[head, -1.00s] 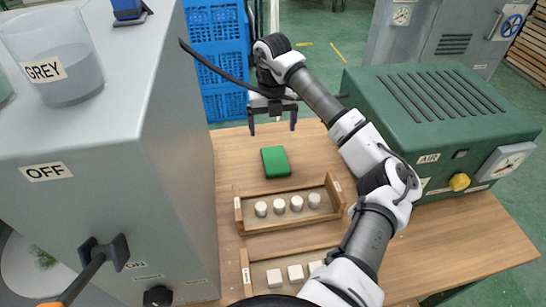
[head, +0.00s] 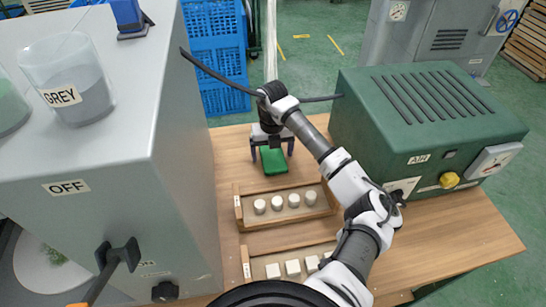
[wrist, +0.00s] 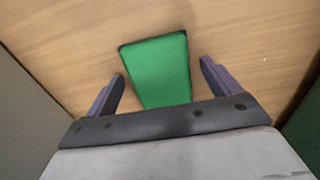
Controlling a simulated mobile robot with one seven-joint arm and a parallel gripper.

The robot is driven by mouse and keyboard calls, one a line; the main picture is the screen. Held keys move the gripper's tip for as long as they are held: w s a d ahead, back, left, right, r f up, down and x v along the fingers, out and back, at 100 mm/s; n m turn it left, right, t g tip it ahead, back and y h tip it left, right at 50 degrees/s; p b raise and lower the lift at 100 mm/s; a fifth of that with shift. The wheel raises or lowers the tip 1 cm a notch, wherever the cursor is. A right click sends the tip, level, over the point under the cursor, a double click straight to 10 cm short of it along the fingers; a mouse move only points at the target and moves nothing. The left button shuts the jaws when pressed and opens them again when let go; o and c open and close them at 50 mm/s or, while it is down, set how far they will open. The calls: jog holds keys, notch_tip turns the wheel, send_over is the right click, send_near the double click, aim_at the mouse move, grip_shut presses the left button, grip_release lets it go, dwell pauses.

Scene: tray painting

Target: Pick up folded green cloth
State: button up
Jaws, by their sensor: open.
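The folded green cloth (head: 273,165) lies flat on the wooden table between the grey cabinet and the green machine. It also shows in the wrist view (wrist: 160,70), a green block shape with a dark edge. My gripper (head: 272,153) is low over the cloth, pointing down, open and empty. In the wrist view its two fingers (wrist: 160,84) stand on either side of the cloth, with a gap to it on both sides. I cannot tell how far the fingertips are above the table.
A wooden tray (head: 240,213) with several white round pieces stands in front of the cloth; another tray (head: 247,271) holds white square ones. The grey cabinet (head: 185,170) rises on the left. The green machine (head: 400,140) stands on the right. Bare table surrounds the cloth.

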aim_at(272, 153)
jog(key=c, duration=1.1)
jog(key=shift+c, duration=0.2)
notch_tip(272, 153, up, 19)
jog(key=b, duration=0.5)
